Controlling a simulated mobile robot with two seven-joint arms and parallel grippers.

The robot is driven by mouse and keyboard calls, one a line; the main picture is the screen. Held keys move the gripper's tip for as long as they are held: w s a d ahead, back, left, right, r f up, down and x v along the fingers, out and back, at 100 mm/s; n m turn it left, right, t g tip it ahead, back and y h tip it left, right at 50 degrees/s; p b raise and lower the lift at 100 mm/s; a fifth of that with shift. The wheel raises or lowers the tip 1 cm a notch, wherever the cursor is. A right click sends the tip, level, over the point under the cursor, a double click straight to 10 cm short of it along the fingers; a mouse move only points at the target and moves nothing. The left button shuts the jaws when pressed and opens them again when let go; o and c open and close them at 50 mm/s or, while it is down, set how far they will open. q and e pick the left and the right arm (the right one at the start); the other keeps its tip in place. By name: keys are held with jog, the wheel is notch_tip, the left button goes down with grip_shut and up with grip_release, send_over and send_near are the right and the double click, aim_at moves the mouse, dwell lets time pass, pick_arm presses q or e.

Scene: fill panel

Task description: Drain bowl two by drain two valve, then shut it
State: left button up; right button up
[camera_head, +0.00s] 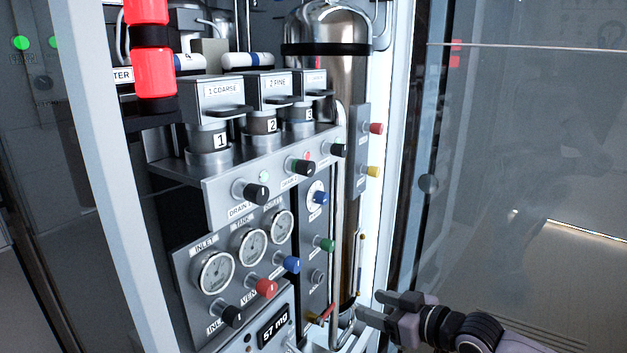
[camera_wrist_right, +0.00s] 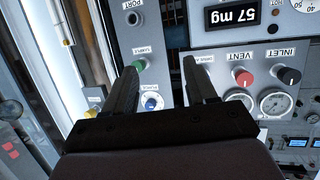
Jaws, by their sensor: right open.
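Bowl two (camera_head: 271,126) is a dark cup marked 2 under the "2 FINE" head, in the middle of a row of three. The drain two valve (camera_head: 302,166) is a black knob on the sloping strip below it, with a small red light beside it. How it is turned and the bowl's level are too small to tell. My right gripper (camera_head: 371,305) is open and empty, low at the panel's right side, well below and apart from the knob. In the right wrist view its fingers (camera_wrist_right: 161,70) stand apart near a green knob (camera_wrist_right: 140,65). My left gripper is out of view.
Black drain knobs flank it at left (camera_head: 257,191) and right (camera_head: 338,149). Below are gauges (camera_head: 249,246), a red vent knob (camera_head: 265,287), and a display (camera_head: 273,326) reading 57 mg. A vertical pipe (camera_head: 340,220) runs between panel and gripper. A glass door (camera_head: 530,150) stands at right.

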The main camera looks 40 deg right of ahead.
jog(key=w+r+n+t+y, duration=0.1)
jog(key=w+r+t+y, duration=0.3)
jog(key=r, duration=1.2)
jog(key=n+g+y, duration=0.1)
jog(key=n+g, duration=0.1)
send_near(312, 170)
jog(key=x, duration=0.2)
jog(key=shift+b+x, duration=0.85)
jog(key=shift+x, duration=0.45)
jog(key=shift+r, duration=0.1)
jog(key=shift+w+m+p, duration=0.3)
jog(key=shift+w+p, duration=0.2)
jog(key=shift+p, duration=0.25)
jog(key=shift+w+a+p, duration=0.5)
jog(key=shift+w+a, duration=0.1)
jog(key=shift+p+x, duration=0.4)
jog(key=shift+x, duration=0.4)
jog(key=shift+w+a, duration=0.1)
jog(key=shift+w, duration=0.25)
